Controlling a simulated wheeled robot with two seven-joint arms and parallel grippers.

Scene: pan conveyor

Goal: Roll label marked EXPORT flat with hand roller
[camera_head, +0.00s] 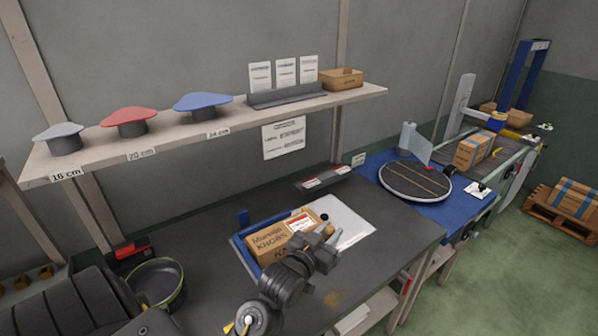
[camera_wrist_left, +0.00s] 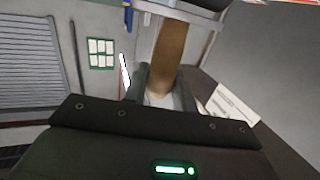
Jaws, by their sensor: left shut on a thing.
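A cardboard box (camera_head: 265,241) with dark print lies in a blue-edged tray (camera_head: 240,256) on the dark workbench. A white label with a red band (camera_head: 299,221) is on the box; its wording is too small to read. My left gripper (camera_head: 322,235) is over the right end of the box, beside the label, and covers part of it. In the left wrist view, its fingers (camera_wrist_left: 160,85) are shut on a brown handle-like piece (camera_wrist_left: 167,50), which appears to be the hand roller. Its roller end is not clear. My right gripper is not in view.
A pale sheet (camera_head: 352,222) lies right of the box. A pan (camera_head: 158,282) stands at the left. A shelf (camera_head: 300,103) with coloured lids runs above the bench. A round dark turntable (camera_head: 415,194) on blue cloth and a conveyor stand at the right.

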